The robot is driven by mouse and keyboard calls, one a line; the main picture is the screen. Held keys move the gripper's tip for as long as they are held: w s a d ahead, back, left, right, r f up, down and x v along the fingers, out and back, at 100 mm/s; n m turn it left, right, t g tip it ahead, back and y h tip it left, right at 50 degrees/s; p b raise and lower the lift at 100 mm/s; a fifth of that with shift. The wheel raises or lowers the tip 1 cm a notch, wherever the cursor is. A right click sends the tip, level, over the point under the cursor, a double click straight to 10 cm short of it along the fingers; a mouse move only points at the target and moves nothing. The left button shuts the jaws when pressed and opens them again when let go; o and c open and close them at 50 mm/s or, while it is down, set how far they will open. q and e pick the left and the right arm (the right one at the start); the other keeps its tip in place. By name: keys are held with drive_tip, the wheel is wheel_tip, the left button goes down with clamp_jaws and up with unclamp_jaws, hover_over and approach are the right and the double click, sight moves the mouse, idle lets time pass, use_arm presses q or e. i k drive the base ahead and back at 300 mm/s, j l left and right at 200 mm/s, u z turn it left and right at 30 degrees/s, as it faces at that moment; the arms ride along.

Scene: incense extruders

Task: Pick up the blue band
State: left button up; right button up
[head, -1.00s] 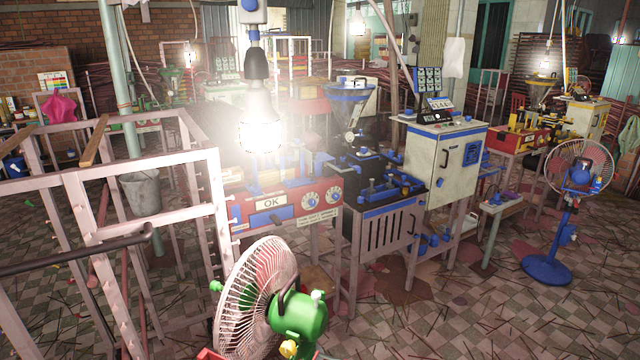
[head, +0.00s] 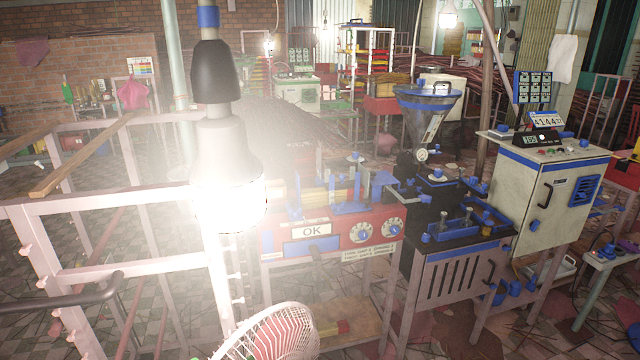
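A small blue band (head: 208,16) wraps the stem above the black socket of the hanging lamp, at the top of the head view. Other blue parts show on the machines, such as a blue stripe (head: 536,163) on the white cabinet; I cannot tell for sure which one the task names. Neither of my grippers is in view.
A lit bulb (head: 230,205) hangs close in front and its glare washes out the area around it. A metal rack (head: 120,203) fills the left. A red machine (head: 330,235) marked OK, a white cabinet (head: 555,195) and a fan (head: 268,335) stand ahead.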

sight(319, 181)
drive_tip(key=l, duration=0.8)
drive_tip(key=i+l, duration=0.15)
drive_tip(key=l, duration=0.65)
drive_tip(key=i+l, duration=0.45)
drive_tip(key=l, duration=0.15)
drive_tip(key=i+l, duration=0.5)
drive_tip(key=l, duration=0.15)
